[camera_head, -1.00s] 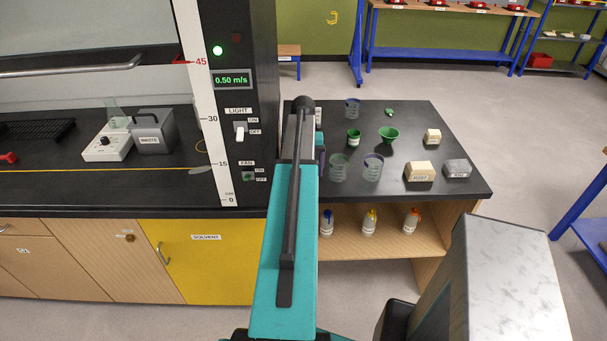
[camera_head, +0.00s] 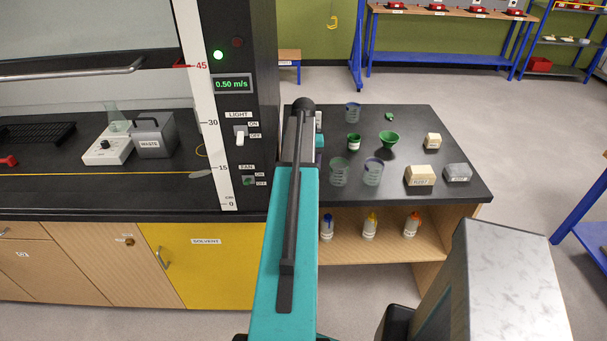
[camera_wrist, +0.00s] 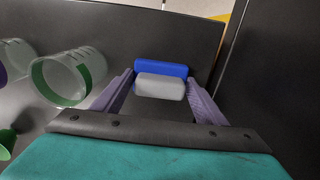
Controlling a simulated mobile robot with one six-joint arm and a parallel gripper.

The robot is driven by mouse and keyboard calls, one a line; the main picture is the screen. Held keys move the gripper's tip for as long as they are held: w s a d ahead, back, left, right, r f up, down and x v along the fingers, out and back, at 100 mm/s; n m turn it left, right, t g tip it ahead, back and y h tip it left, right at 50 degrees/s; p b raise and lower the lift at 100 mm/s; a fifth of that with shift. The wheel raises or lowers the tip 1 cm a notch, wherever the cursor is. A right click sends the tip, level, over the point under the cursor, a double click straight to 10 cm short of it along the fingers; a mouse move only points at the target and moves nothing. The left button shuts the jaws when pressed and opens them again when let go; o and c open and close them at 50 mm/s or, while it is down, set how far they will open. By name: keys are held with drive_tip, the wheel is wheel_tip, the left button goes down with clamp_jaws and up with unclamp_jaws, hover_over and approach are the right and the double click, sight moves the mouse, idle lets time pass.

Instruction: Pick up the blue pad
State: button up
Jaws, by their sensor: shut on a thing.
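The blue pad (camera_wrist: 162,69) is a small block with a blue layer and a pale grey layer. In the wrist view it sits between the two purple fingers of my gripper (camera_wrist: 159,82), which are closed against its two ends. It is close to the edge of the black bench top. I cannot tell whether it touches the surface. In the head view my arm hides the pad and most of my gripper.
A clear beaker with a green band (camera_wrist: 68,78) stands left of my gripper. The black side bench (camera_head: 425,127) also holds a green funnel (camera_head: 389,138), several beakers and pale blocks. The fume cupboard's dark post (camera_head: 250,100) rises on the left.

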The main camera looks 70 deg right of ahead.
drive_tip(key=shift+r+b, duration=1.35)
drive_tip(key=shift+r, duration=3.3)
